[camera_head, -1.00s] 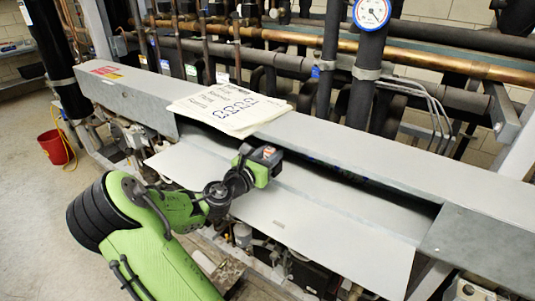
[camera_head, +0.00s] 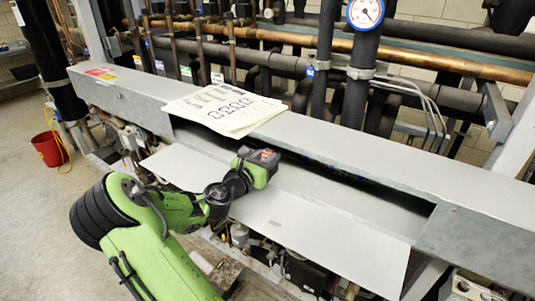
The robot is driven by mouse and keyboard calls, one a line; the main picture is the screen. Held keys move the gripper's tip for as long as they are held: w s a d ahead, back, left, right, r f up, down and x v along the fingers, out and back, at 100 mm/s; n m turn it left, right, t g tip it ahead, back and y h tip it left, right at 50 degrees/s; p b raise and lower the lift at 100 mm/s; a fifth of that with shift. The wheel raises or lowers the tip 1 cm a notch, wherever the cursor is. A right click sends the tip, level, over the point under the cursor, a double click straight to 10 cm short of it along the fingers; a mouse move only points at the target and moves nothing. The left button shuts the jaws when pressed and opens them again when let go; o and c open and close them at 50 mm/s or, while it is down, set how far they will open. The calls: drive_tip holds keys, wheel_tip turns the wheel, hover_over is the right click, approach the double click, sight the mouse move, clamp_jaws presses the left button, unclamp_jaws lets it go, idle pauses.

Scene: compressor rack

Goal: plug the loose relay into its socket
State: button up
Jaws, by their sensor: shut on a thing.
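My gripper (camera_head: 258,167) is at the end of my green arm, over the open front of the long grey metal box (camera_head: 330,150), just below its top edge. Only its green and black body shows clearly. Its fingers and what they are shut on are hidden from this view. I cannot make out the relay or its socket. The inside of the box is a dark slot, partly hidden behind my gripper.
A paper sheaf (camera_head: 226,108) lies on the box top. The lowered light grey panel (camera_head: 320,225) spans the front. Pipes and a round gauge (camera_head: 366,12) stand behind. A red bucket (camera_head: 48,150) is on the open floor at left.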

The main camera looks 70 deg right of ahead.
drive_tip(key=shift+f, duration=0.1)
drive_tip(key=o, duration=1.1)
drive_tip(key=a, duration=0.5)
drive_tip(key=w+a+p, duration=0.1)
drive_tip(key=a, duration=0.4)
drive_tip(key=w+a, duration=0.1)
drive_tip(key=a, duration=0.4)
drive_tip(key=shift+w+a+p, duration=0.2)
drive_tip(key=shift+a+p, duration=0.1)
